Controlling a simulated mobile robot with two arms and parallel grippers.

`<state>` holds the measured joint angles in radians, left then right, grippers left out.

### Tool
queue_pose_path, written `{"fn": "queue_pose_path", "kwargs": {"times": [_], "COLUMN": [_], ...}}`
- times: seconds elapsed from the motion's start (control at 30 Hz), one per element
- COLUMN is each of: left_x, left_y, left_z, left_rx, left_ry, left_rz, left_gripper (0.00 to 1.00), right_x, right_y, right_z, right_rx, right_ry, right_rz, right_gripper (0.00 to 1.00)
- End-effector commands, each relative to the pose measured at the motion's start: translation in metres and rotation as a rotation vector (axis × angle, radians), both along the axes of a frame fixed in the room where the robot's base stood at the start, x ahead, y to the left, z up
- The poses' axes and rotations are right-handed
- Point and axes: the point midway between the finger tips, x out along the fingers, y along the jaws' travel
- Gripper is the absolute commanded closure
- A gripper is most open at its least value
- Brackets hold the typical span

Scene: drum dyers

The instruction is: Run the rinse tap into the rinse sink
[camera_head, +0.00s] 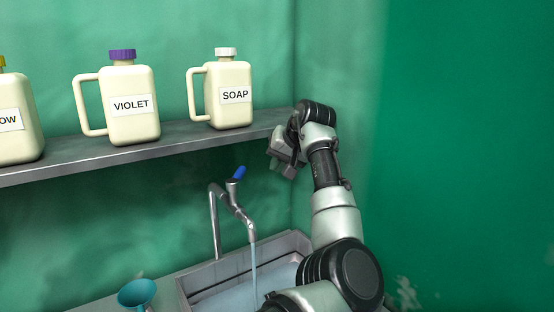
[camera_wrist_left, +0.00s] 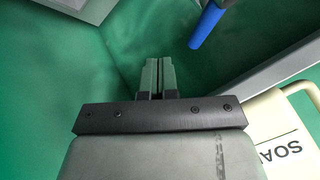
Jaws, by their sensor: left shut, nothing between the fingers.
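The rinse tap (camera_head: 215,225) is a grey metal pipe with a blue lever (camera_head: 239,172) tilted up and to the right. A stream of water (camera_head: 254,262) runs from its spout into the grey rinse sink (camera_head: 188,291), where water shows. My left gripper (camera_head: 274,164) is shut and empty, above the sink and to the right of the lever, apart from it. In the left wrist view, its closed fingers (camera_wrist_left: 157,68) point away from the camera, and the blue lever (camera_wrist_left: 207,25) shows to their upper right. My right gripper is not in view.
A grey shelf (camera_head: 95,153) above the tap bears a SOAP jug (camera_head: 236,112), a VIOLET jug (camera_head: 132,122) and a partly cut-off jug (camera_head: 18,135). A teal funnel (camera_head: 137,293) is left of the sink. Green walls close off the back and right.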

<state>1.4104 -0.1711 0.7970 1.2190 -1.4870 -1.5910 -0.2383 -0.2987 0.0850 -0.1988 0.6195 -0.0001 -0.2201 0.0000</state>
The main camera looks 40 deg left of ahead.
Motion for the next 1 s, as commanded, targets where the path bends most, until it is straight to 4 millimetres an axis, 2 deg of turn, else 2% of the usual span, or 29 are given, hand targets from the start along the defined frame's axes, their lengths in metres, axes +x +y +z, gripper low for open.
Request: {"fn": "queue_pose_path", "kwargs": {"times": [0.03, 0.3, 0.37, 0.6, 1.0], "left_x": [0.0, 0.003, -0.004, -0.017, -0.018], "left_y": [0.008, 0.044, 0.053, 0.072, 0.075], "left_z": [-0.006, -0.049, -0.042, -0.041, -0.042], "left_rx": [-0.002, 0.0, 0.0, 0.001, 0.001], "left_ry": [0.005, 0.003, -0.001, 0.0, 0.0], "left_rz": [0.002, 0.001, 0.004, 0.0, 0.0], "left_gripper": [1.0, 1.0, 1.0, 1.0, 1.0], "right_x": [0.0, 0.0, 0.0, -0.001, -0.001], "right_y": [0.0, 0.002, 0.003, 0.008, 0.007], "right_z": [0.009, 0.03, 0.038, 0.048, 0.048], "right_rx": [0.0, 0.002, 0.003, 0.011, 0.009], "right_ry": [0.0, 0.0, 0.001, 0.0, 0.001], "right_rz": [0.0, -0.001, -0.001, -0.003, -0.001], "right_gripper": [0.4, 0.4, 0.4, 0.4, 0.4]}}
